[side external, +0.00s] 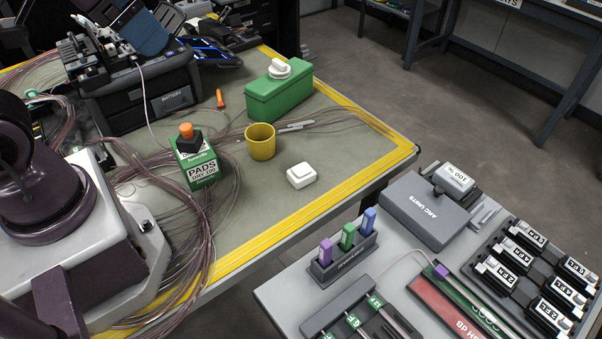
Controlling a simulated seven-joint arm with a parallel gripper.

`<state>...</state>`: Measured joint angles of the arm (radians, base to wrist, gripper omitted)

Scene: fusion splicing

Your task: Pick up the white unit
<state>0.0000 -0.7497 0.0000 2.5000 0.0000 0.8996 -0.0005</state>
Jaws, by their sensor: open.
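A small white unit (301,175) with rounded edges lies on the green-grey mat of the left table, near its yellow-striped front edge. Another white-topped unit (455,179), marked with black digits, sits on the grey "ARC UNITS" holder (415,214) on the right table. A round white piece with a block on top (279,69) sits on the green box (279,94) at the back. I cannot tell which of these the task means. My gripper is outside the picture; only part of my arm shows at the left edge.
A yellow cup (260,142) stands behind the small white unit. A PADS box (196,163) and loose fibre coils lie to the left. A splicer (138,90) stands at the back left. The right table holds a rack (342,261) and several black labelled units.

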